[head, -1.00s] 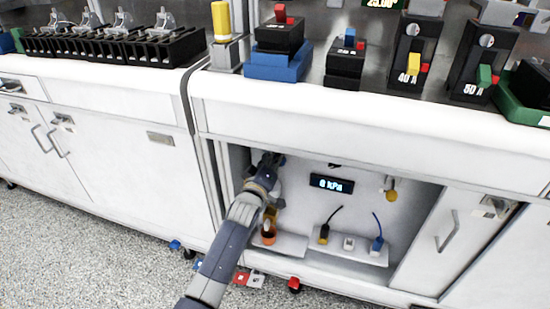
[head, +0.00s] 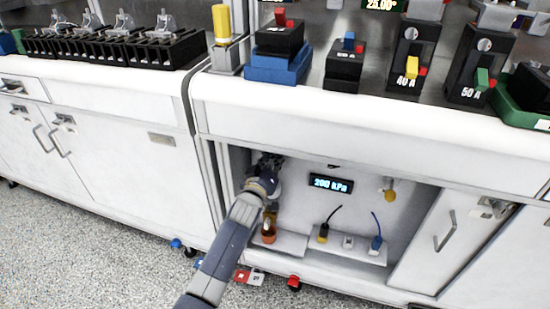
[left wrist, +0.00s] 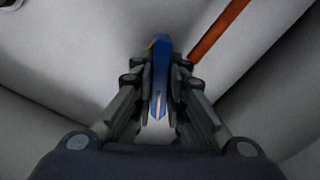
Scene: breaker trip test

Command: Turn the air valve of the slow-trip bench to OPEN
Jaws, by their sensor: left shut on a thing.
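My left gripper (head: 270,163) reaches into the open bay under the bench, at its upper left. In the left wrist view, its two fingers (left wrist: 159,112) are closed on both sides of a blue valve handle (left wrist: 159,82), which points nearly straight along the picture's vertical. In the head view the handle is hidden behind the gripper. The pressure display (head: 331,184) on the bay's back wall reads 200 kPa. My right gripper is in neither view.
An orange-red pipe (left wrist: 219,34) runs diagonally beside the handle. An orange cup (head: 268,235) stands on a low shelf below my arm. A yellow-ended plug (head: 323,234), a blue plug (head: 376,243) and a yellow knob (head: 390,195) are further right. The bay's middle is clear.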

